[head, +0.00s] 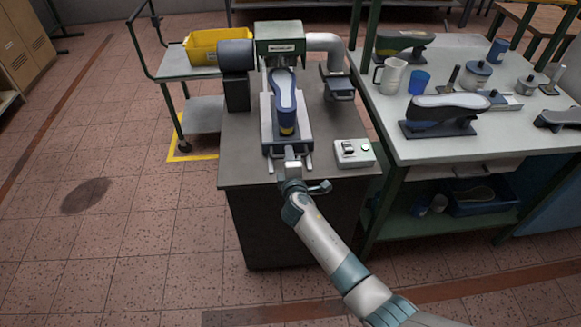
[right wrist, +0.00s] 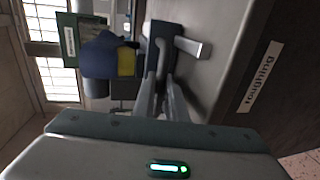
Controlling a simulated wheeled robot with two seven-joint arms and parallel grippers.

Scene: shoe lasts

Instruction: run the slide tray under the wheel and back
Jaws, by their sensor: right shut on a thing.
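The slide tray (head: 267,128) is a light grey plate on rails on the machine's dark bench. A shoe last (head: 285,100) with a pale sole, blue body and yellow band lies on it, its far end near the green machine head (head: 280,42). In the right wrist view the blue and yellow last (right wrist: 112,60) shows at the upper left. My right gripper (head: 292,168) is shut on the tray's front handle; the right wrist view also shows its fingers (right wrist: 162,88) around the handle. The wheel is not clearly visible beneath the head. My left gripper is not in view.
A grey motor drum (head: 236,57) is left of the head and a pale duct (head: 325,42) right. A switch box (head: 354,153) sits on the bench's right corner. A yellow bin (head: 203,47) rests on a trolley. The right-hand worktable (head: 430,150) holds lasts, mugs and pots.

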